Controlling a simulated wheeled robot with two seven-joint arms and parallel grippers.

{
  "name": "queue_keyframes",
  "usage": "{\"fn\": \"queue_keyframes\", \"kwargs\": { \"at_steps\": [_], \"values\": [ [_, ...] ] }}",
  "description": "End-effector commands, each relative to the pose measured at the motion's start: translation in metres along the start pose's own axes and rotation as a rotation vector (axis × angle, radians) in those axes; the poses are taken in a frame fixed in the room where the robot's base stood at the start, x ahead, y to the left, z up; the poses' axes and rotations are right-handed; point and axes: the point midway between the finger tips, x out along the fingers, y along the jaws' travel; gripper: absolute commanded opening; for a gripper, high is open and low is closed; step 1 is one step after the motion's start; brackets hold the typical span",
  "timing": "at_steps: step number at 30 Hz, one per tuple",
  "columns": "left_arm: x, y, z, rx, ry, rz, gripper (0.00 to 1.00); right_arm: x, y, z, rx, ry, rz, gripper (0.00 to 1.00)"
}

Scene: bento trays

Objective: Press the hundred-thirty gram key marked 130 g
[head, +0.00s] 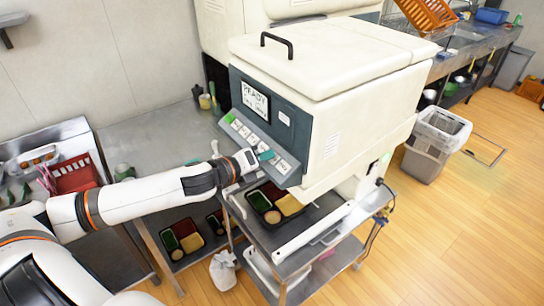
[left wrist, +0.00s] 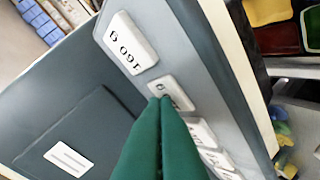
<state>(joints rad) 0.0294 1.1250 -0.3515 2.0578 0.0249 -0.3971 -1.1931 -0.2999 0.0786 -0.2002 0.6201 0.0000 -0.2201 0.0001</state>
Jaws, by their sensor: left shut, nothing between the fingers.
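The white dispensing machine has a sloped dark panel (head: 240,92) with a row of pale keys. In the left wrist view the end key (left wrist: 131,44) reads 160 g, upside down. The key beside it (left wrist: 163,88) lies right at my fingertips; only a "g" shows, the rest is hidden, so I cannot read its number. My left gripper (head: 266,155) is shut and empty, its green fingertips (left wrist: 168,101) over or touching that key; I cannot tell which. More keys continue past the fingers, partly hidden. My right gripper is not in view.
The panel's screen (head: 255,101) reads READY. A divided bento tray (head: 270,213) sits under the machine on a metal bench. More trays lie on the shelf below. A red basket (head: 76,177) stands at the left, and a grey bin (head: 428,160) at the right.

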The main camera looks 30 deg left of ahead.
Motion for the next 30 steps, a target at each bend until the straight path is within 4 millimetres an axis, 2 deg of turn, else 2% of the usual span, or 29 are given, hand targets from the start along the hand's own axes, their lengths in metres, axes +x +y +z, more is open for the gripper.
{"fn": "queue_keyframes", "kwargs": {
  "at_steps": [12, 22, 30],
  "values": [
    [-0.011, 0.008, -0.008, 0.000, -0.001, -0.002, 0.00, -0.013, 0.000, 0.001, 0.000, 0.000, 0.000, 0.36],
    [-0.012, 0.009, -0.009, 0.000, 0.000, -0.001, 0.00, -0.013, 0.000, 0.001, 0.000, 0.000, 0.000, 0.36],
    [-0.029, 0.022, -0.022, 0.002, -0.002, -0.002, 0.00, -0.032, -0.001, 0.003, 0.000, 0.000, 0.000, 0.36]
  ]
}}
